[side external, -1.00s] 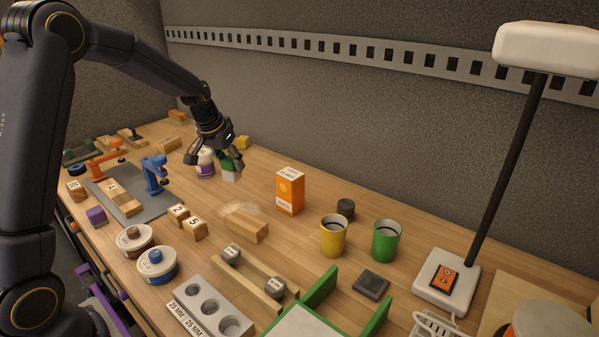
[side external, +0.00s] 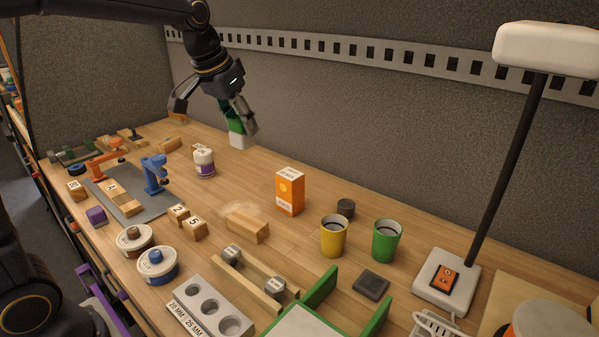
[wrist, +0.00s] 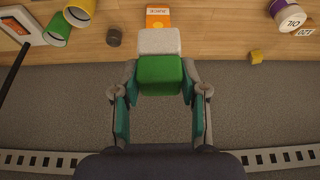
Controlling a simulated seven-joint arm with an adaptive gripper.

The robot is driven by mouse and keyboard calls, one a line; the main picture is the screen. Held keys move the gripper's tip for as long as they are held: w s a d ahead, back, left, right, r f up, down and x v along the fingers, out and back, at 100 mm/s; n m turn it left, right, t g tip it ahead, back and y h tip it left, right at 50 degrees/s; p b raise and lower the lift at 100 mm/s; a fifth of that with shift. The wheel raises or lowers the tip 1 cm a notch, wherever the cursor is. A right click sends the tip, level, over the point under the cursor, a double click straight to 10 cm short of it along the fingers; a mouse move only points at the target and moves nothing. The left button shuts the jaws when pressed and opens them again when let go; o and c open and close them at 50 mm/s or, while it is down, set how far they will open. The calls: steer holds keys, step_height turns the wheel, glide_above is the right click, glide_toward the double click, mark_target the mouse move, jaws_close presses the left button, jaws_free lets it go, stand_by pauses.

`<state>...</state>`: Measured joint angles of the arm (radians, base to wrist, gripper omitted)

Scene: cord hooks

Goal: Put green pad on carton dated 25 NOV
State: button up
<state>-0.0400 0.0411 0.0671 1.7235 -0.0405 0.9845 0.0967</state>
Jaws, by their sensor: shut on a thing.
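The green pad (wrist: 160,77) is a green block with a white layer on its far side, between my gripper's fingers in the wrist view. My gripper (wrist: 161,98) is shut on it. In the side view my gripper (side external: 213,112) holds the pad (side external: 238,136) above the back of the table, white part downward. An orange carton (side external: 290,193) with a white top stands upright on the table, to the right of and below the pad in the picture. It also shows in the wrist view (wrist: 158,18), beyond the pad. Its date is too small to read.
A purple-and-white bottle (side external: 204,163) stands left of the carton. A yellow cup (side external: 333,237), a green cup (side external: 387,241) and a dark round piece (side external: 346,208) stand to its right. A wooden block (side external: 246,228) lies in front. The table between bottle and carton is clear.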

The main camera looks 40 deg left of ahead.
steer(key=w+f, duration=0.3)
steer(key=w, duration=0.1)
steer(key=w+f, duration=0.3)
steer(key=w, duration=0.2)
steer(key=w+f, duration=0.3)
steer(key=w, duration=0.1)
steer(key=shift+w+d, duration=0.2)
steer(key=shift+w+f, duration=0.15)
steer(key=shift+f, duration=0.85)
steer(key=shift+w+f, duration=0.15)
steer(key=shift+f, duration=0.8)
steer(key=o, duration=1.1)
steer(key=shift+f, duration=0.15)
steer(key=shift+o, duration=0.2)
